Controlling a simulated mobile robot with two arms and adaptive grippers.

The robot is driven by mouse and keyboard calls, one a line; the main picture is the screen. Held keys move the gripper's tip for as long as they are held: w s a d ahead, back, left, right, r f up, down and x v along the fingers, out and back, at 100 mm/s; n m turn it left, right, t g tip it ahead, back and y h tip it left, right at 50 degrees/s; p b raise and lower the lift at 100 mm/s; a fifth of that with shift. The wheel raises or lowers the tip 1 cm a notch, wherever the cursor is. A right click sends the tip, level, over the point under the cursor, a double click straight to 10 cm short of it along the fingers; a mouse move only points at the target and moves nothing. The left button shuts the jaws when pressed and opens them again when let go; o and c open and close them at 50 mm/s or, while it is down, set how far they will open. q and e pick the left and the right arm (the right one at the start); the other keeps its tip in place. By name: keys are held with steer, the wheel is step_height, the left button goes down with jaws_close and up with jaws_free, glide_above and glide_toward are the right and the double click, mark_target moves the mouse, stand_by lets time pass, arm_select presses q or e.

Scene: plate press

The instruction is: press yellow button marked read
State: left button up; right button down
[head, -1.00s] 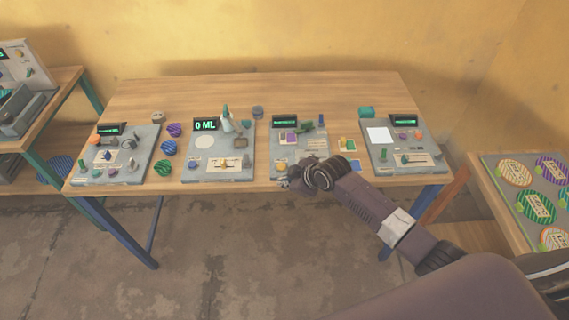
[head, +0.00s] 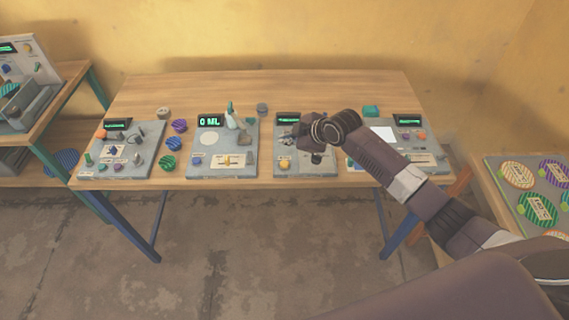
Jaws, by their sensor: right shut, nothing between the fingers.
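A small yellow button (head: 284,163) sits at the front left of the third grey panel (head: 321,169) on the wooden table. Its label is too small to read. My right gripper (head: 289,130) is shut and empty. It hovers over the back part of the third panel, behind the yellow button in the picture, and I cannot tell its exact height. The gripper and wrist hide much of that panel's middle and right side. The yellow button itself is in plain sight and apart from the fingers. My left gripper is not in view.
Panels with green displays stand left (head: 128,167) and right of it; my arm crosses the right one (head: 384,134). Striped purple (head: 179,126) and green (head: 167,162) discs lie between the left panels. The table's back strip (head: 260,88) is clear. A rack of striped plates (head: 517,175) is at right.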

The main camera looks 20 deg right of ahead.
steer(key=b, duration=0.6)
glide_above(286, 165)
step_height(286, 165, down, 7)
steer(key=shift+w+r, duration=0.1)
steer(key=shift+f+b, duration=0.35)
steer(key=shift+f, duration=0.5)
steer(key=shift+f, duration=0.4)
steer(key=shift+f+b, duration=0.45)
steer(key=shift+b, duration=0.1)
stand_by(0.6)
stand_by(0.3)
steer(key=shift+r+p, duration=0.75)
steer(key=shift+r, duration=0.1)
